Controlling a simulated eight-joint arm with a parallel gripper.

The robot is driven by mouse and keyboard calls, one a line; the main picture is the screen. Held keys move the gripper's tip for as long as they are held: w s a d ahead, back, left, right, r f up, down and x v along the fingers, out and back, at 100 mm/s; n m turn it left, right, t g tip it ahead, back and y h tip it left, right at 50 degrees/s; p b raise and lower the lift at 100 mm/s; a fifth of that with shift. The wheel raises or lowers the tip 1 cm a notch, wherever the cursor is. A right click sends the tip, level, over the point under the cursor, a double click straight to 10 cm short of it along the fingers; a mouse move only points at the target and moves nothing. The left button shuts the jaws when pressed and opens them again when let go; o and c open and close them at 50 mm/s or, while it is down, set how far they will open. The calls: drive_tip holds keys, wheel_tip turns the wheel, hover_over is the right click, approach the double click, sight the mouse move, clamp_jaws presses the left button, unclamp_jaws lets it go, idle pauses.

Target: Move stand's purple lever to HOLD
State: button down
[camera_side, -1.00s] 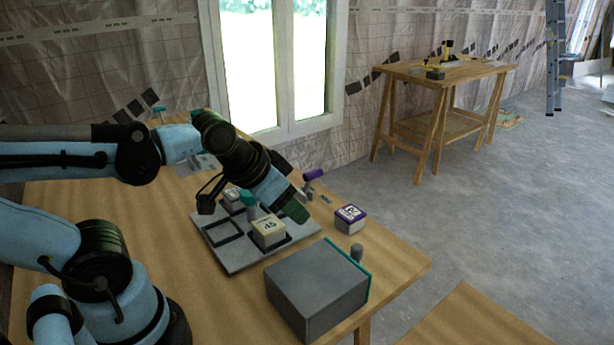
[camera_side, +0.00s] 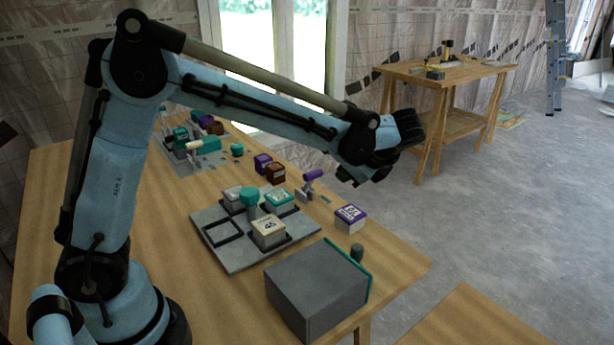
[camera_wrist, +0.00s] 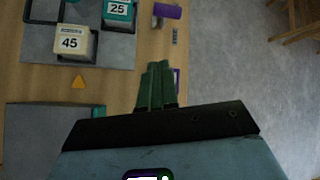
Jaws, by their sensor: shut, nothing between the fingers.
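The purple lever (camera_side: 313,175) stands up from its small grey stand (camera_side: 304,192) near the table's far edge, by the window. In the wrist view the purple lever (camera_wrist: 167,11) shows at the top, ahead of my fingers. A small grey plate (camera_wrist: 175,36) lies beside it; I cannot read it. My gripper (camera_wrist: 157,68) is shut and empty, its green fingers together.
A purple-topped block (camera_side: 350,216) stands right of the lever. A grey tray (camera_side: 233,262) holds several blocks and a teal knob (camera_side: 249,198). A large grey box (camera_side: 315,290) is at the front. Purple and brown blocks (camera_side: 268,168) stand behind the lever.

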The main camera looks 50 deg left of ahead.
wheel_tip(320, 180, down, 3)
drive_tip(key=w+d+m+g+y, duration=0.1)
drive_tip(key=w+d+m+y, duration=0.1)
drive_tip(key=w+m+y, duration=0.1)
approach(308, 183)
drive_tip(key=w+f, duration=0.1)
drive_tip(key=d+f, duration=0.1)
drive_tip(key=shift+w+d+f+m+g+y, duration=0.15)
drive_tip(key=shift+w+f+m+g+y, duration=0.15)
drive_tip(key=shift+w+f+y, duration=0.1)
drive_tip(key=shift+a+r, duration=0.2)
drive_tip(key=shift+a, duration=0.4)
drive_tip(key=shift+a+r, duration=0.15)
drive_tip(key=shift+a, duration=0.45)
drive_tip(key=shift+a+r, duration=0.25)
drive_tip(key=shift+a, duration=0.5)
drive_tip(key=shift+r, duration=0.1)
drive_tip(key=shift+a+r+h, duration=0.2)
drive_tip(key=shift+a+h, duration=0.05)
drive_tip(key=shift+h, duration=0.15)
